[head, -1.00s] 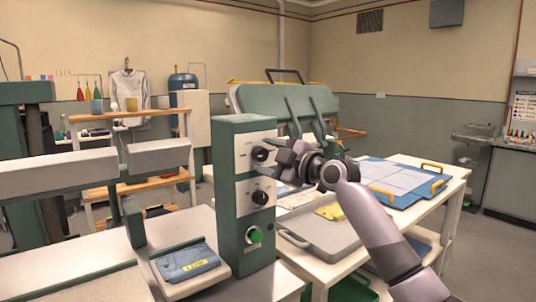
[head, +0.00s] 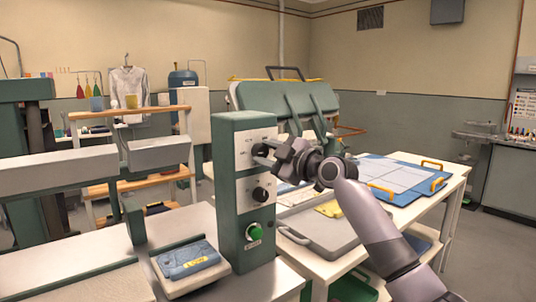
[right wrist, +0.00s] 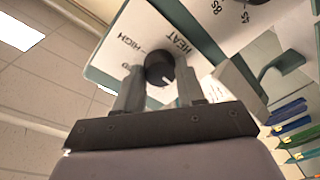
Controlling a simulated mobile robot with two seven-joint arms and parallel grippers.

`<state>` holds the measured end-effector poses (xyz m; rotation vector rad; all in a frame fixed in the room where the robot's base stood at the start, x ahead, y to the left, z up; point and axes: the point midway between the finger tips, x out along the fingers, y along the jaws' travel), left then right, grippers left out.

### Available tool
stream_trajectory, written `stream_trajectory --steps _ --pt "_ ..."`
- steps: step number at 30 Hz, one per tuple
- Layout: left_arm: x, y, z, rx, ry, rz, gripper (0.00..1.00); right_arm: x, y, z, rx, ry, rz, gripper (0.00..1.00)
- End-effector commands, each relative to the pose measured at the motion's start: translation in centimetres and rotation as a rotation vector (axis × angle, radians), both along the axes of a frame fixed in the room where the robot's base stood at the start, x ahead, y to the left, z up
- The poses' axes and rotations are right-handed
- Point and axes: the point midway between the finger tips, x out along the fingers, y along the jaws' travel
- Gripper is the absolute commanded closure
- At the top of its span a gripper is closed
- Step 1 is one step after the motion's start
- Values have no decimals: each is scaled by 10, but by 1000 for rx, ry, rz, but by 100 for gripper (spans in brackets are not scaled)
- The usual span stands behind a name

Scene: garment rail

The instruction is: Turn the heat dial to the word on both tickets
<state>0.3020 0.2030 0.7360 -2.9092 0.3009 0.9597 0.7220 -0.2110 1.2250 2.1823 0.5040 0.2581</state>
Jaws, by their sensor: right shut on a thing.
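The heat dial (right wrist: 157,62) is a black knob on the upper white panel (head: 243,144) of a green control box. The right wrist view shows printed HEAT and HIGH around it; another word is partly hidden by a finger. The white mark on the knob points toward my gripper side. My right gripper (head: 263,153) is shut on the knob, one finger on each side. A yellow ticket (head: 196,264) reading what looks like LOW lies on folded blue denim. A second yellow ticket (head: 329,209) lies by the grey tray, its word unreadable. My left gripper is out of view.
A lower black dial (head: 260,194) and a green start button (head: 253,232) sit below on the same box (head: 228,217). The grey tray (head: 335,240) and a blue board (head: 385,178) lie on the white table under my right arm.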

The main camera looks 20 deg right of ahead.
Motion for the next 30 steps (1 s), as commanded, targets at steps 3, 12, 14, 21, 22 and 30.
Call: stream_trajectory --steps 3,12,14,21,22,30 --pt "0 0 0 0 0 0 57 0 0 -1 64 25 0 92" --pt "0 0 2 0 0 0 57 0 0 -1 310 114 0 92" --pt "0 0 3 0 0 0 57 0 0 -2 364 135 0 92" --pt "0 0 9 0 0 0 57 0 1 -2 574 211 1 92" --pt "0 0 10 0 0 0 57 0 1 -2 598 221 1 92" --pt "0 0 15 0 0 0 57 0 1 -3 783 288 1 92"
